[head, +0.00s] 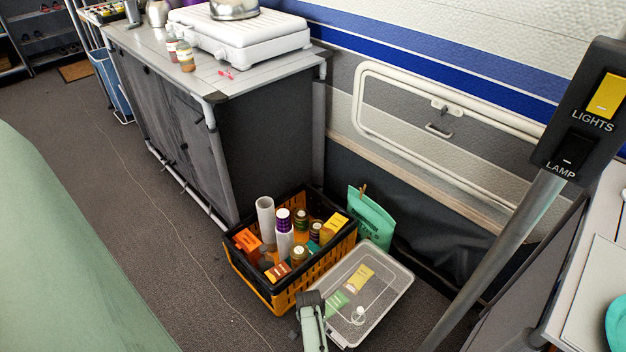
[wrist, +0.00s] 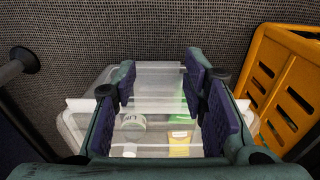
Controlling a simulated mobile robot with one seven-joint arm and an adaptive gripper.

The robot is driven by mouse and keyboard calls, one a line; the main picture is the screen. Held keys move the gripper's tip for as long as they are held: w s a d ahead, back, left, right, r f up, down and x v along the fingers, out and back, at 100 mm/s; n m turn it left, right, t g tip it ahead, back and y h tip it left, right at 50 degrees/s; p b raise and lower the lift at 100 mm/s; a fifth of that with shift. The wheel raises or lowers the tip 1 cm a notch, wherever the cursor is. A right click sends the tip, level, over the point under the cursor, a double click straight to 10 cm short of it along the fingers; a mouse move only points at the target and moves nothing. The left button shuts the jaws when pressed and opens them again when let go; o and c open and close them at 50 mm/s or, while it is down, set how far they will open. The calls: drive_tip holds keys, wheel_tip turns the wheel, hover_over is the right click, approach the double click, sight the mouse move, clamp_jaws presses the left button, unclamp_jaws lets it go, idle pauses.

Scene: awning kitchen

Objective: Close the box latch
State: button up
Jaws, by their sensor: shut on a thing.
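The box (head: 388,285) is a low, clear plastic container with a translucent lid, on the floor at lower middle in the head view. It also shows in the wrist view (wrist: 75,122), with yellow, green and white items inside. The box latch (wrist: 158,80) appears as a translucent flap at the box's end, between my finger pads. My gripper (wrist: 163,90) has its purple pads on either side of this flap, shut on it. In the head view my gripper (head: 311,308) is at the box's near left corner, its fingertips hidden. Whether the latch is fastened I cannot tell.
An orange and black crate (head: 262,292) of jars and packets stands close left of the box. A green pouch (head: 372,222) stands behind. A grey pole (head: 492,250) slants past on the right. Open carpet (head: 150,230) lies to the left.

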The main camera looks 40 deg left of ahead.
drive_tip(key=shift+s+d+f+t+b, duration=0.15)
drive_tip(key=shift+f+t+b, duration=0.2)
drive_tip(key=shift+f+t, duration=0.4)
drive_tip(key=shift+r+t, duration=0.15)
drive_tip(key=shift+t, duration=0.3)
drive_tip(key=o, duration=1.1)
drive_tip(key=shift+r, duration=0.1)
drive_tip(key=v, duration=1.2)
drive_tip(key=shift+a, duration=0.2)
